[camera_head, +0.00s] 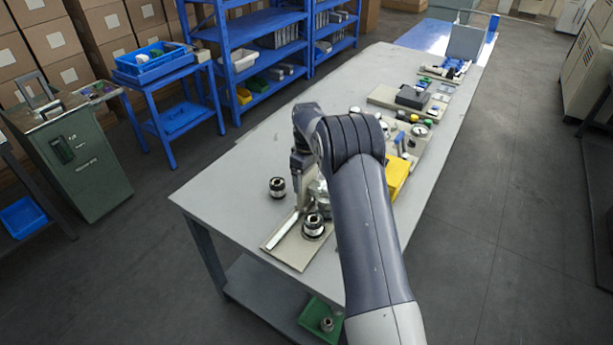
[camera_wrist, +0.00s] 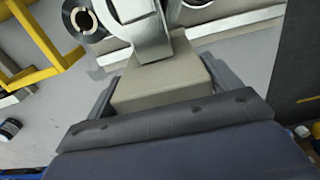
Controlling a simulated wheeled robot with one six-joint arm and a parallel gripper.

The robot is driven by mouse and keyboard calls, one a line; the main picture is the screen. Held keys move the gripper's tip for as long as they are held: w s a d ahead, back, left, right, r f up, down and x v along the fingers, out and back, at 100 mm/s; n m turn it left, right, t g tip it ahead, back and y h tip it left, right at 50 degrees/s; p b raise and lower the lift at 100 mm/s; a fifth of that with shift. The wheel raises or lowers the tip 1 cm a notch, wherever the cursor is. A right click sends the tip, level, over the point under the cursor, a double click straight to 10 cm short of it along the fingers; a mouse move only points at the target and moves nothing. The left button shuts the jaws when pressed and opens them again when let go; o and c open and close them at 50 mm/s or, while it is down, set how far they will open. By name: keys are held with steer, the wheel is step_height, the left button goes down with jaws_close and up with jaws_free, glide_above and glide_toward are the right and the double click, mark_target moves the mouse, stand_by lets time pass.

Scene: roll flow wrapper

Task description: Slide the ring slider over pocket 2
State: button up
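My gripper (camera_head: 301,166) points down over the near end of the workbench in the head view. In the wrist view a beige block (camera_wrist: 160,82) with a silver bracket (camera_wrist: 140,30) on top stands between its dark grey fingers. Whether the fingers press on the block is unclear. A flat beige plate (camera_head: 291,250) lies below the gripper with a pale strip along it. A black and silver ring-shaped part (camera_head: 313,225) sits on the plate, and a similar one (camera_head: 277,187) stands left of it. I cannot tell which part is the ring slider or where pocket 2 is.
The grey workbench (camera_head: 255,150) is clear at its left. A yellow part (camera_head: 395,175) lies just right of my arm, and it likely shows as a yellow frame (camera_wrist: 40,70) in the wrist view. Small fixtures and a black box (camera_head: 411,97) crowd the right side. A green bin (camera_head: 308,318) sits below.

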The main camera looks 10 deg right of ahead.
steer(key=shift+o, duration=1.4)
step_height(320, 180, up, 11)
steer(key=shift+f+b, duration=0.1)
steer(key=shift+b, duration=0.7)
step_height(320, 180, down, 11)
steer(key=shift+s+r+p, duration=0.1)
steer(key=shift+r+p, duration=0.1)
steer(key=shift+p, duration=0.65)
steer(key=shift+a+f, duration=0.1)
steer(key=shift+f, duration=0.05)
steer(key=shift+s+a, duration=0.15)
steer(key=shift+s, duration=0.05)
